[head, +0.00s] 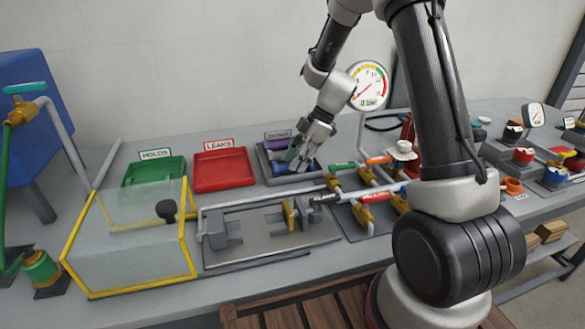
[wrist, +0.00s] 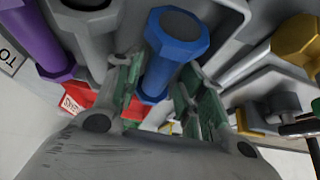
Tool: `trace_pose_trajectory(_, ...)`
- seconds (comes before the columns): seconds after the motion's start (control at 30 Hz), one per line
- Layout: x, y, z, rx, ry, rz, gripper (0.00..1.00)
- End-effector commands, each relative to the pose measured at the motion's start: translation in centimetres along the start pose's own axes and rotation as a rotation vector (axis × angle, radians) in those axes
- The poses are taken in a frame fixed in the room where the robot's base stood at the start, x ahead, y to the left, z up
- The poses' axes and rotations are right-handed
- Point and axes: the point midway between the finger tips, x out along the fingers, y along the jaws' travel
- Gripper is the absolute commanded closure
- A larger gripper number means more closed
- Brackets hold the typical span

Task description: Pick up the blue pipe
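The blue pipe (wrist: 168,62), with a wide collar at each end, shows in the wrist view between the two green-padded fingers of my gripper (wrist: 160,98). The fingers stand apart on either side of it, and I see no clear grip on it. In the head view my gripper (head: 300,158) is down over the grey tray (head: 318,171), and a bit of the blue pipe (head: 279,169) shows beside the fingers. The rest of it is hidden by my gripper.
A purple pipe (wrist: 40,40) and a grey pipe (wrist: 88,35) lie close to the left in the wrist view. In the head view, a red tray (head: 223,170) and a green tray (head: 152,171) stand left of the grey tray. A pipe rig with valves (head: 366,176) stands close on the right.

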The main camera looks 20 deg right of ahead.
Motion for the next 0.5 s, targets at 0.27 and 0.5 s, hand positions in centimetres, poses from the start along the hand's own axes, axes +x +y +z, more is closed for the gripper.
trace_pose_trajectory(0.27, 1.32, 0.02, 0.00, 0.001, 0.000, 0.001, 0.60)
trace_pose_trajectory(0.5, 1.30, 0.03, 0.00, 0.001, 0.000, 0.001, 0.98)
